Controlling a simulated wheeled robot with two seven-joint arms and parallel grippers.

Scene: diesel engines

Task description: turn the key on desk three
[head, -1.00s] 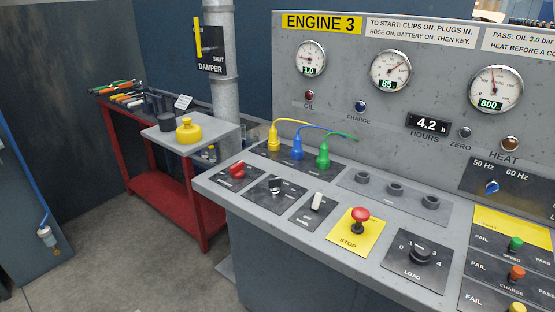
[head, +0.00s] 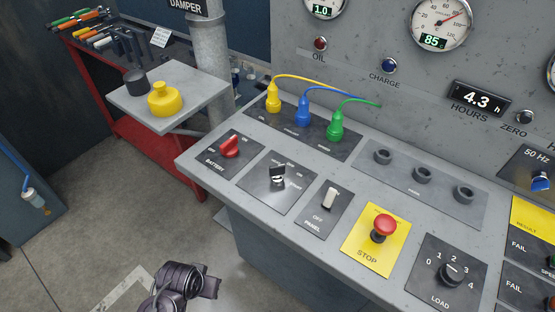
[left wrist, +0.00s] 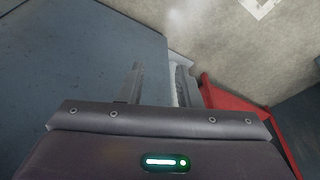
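The key (head: 278,173), small and dark with a pale part, stands in a dark plate on the sloping desk below the ENGINE 3 panel, between the red battery switch (head: 230,147) and the white panel switch (head: 331,196). Its exact turn is too small to tell. In the left wrist view my left gripper (left wrist: 158,87) has its two fingers apart with nothing held. It points down toward the floor, beside a blue-grey surface. A dark part of my arm shows at the bottom of the head view, well below the key and apart from it. My right gripper is not in view.
Yellow, blue and green plugs (head: 335,127) with cables stand behind the key. A red stop button (head: 383,227) and a load knob (head: 452,273) are to the right. A grey shelf with a yellow jug (head: 165,100) and a red bench (head: 150,150) stand left.

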